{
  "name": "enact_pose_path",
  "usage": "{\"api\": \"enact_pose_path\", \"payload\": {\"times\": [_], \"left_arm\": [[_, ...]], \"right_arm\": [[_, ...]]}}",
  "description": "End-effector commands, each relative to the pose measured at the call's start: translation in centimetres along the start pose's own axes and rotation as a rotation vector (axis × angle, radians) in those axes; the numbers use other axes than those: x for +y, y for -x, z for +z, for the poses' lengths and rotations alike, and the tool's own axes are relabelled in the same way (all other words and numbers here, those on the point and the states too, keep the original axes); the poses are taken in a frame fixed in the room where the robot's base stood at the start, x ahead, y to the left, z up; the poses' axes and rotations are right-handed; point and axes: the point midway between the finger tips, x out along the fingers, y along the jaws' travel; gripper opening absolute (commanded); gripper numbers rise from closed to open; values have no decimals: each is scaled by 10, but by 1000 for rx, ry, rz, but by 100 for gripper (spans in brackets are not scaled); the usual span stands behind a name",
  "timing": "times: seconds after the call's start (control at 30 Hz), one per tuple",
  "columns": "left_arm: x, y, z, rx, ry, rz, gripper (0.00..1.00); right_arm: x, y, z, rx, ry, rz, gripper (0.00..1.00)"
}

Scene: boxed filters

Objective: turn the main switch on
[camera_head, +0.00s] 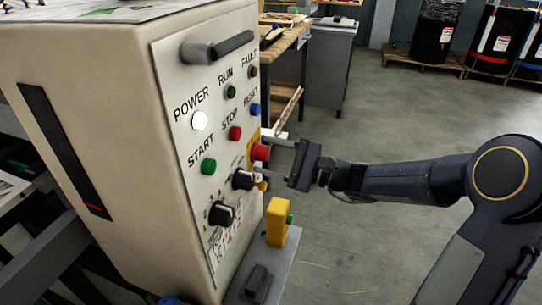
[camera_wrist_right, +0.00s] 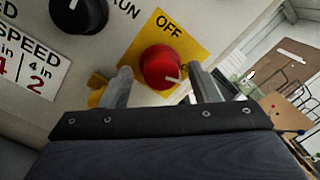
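The main switch is a red knob (camera_head: 260,152) in front of a yellow plate on the right side of the cream control panel (camera_head: 178,75). In the right wrist view the red knob (camera_wrist_right: 160,67) sits on the yellow plate (camera_wrist_right: 187,43), which reads OFF. A short pale mark shows on the knob. My right gripper (camera_head: 273,161) is open, its fingers pointing at the panel above and below the knob. In the wrist view the fingertips (camera_wrist_right: 158,72) stand on either side of the knob with small visible gaps. My left gripper is not in view.
Black selector knobs (camera_head: 222,214) and several coloured buttons share the panel. A handle (camera_head: 218,47) sticks out above them.

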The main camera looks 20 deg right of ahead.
Motion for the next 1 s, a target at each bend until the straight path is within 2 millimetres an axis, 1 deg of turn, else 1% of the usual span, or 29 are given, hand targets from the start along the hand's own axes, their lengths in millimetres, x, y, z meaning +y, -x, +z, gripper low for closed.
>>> {"api": "enact_pose_path", "payload": {"times": [0.27, 0.37, 0.6, 0.7, 0.83, 1.0], "left_arm": [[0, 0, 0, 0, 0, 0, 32], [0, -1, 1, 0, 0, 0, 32], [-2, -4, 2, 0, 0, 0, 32], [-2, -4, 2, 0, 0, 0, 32], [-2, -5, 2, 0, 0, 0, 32], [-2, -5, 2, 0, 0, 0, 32]], "right_arm": [[-1, 2, 0, 0, 3, -1, 56], [-1, 12, 0, 1, 4, -3, 56], [-1, 54, -1, 3, 3, -3, 56], [-1, 67, -1, 2, 2, -3, 56], [0, 76, 0, 0, 1, -1, 56], [0, 78, 0, 0, 1, 0, 56]]}}
